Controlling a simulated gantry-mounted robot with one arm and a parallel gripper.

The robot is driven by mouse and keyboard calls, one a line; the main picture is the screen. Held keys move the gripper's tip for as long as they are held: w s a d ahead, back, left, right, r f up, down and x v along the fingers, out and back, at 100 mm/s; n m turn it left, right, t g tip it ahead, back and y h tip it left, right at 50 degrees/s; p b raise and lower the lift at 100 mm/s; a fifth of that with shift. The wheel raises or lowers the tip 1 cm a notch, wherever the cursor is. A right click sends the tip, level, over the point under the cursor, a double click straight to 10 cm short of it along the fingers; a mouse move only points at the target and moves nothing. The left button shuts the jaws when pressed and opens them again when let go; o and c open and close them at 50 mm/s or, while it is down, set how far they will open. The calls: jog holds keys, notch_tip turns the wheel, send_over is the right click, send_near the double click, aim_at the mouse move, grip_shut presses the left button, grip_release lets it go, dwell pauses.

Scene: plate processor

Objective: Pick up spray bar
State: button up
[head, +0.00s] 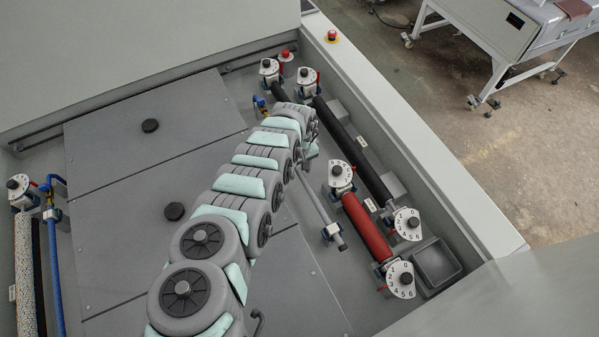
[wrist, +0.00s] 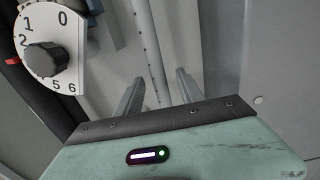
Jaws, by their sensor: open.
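The spray bar appears to be a thin grey tube (head: 320,205). It slants across the tank floor in the head view, with a fitting at its lower end, and its upper end is hidden by my arm. In the wrist view a grey bar with small holes (wrist: 146,40) runs from the top edge down between my fingers. My gripper (wrist: 160,74) is open, with one finger on each side of the bar. No contact shows, and the height gap cannot be judged. In the head view the fingers are hidden behind my wrist.
A numbered dial (wrist: 44,58) is close on the left in the wrist view. In the head view a red roller (head: 367,227) and a black roller (head: 352,150) lie right of the tube. A small grey tray (head: 460,268) sits near the right wall.

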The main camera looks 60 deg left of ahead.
jog(key=shift+c, duration=0.5)
grip_shut()
